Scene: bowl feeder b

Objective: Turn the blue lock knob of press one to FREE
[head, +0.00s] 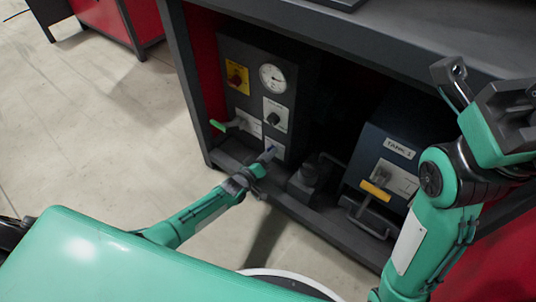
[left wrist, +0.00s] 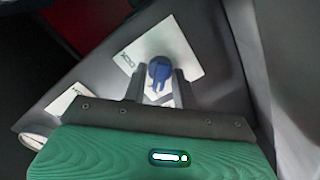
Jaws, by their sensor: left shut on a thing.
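The blue lock knob (left wrist: 160,72) sits on a white label plate (left wrist: 185,55) in the left wrist view. Its grip part lies between the two fingers of my left gripper (left wrist: 158,92), which is shut on it. The lettering on the plate is partly covered and too blurred to read surely. In the head view my left gripper (head: 262,162) reaches the lower front of the dark press box (head: 250,85), where the small knob is largely hidden. My right gripper (head: 485,95) is raised at the upper right, away from the knob; its jaw opening is unclear.
The box carries a dial gauge (head: 272,78), a red knob on yellow (head: 237,76), a black knob (head: 273,119) and a green-tipped lever (head: 219,126). At right stands the TANK 1 box (head: 400,150) with a yellow handle (head: 375,191). The bench top (head: 400,35) overhangs both.

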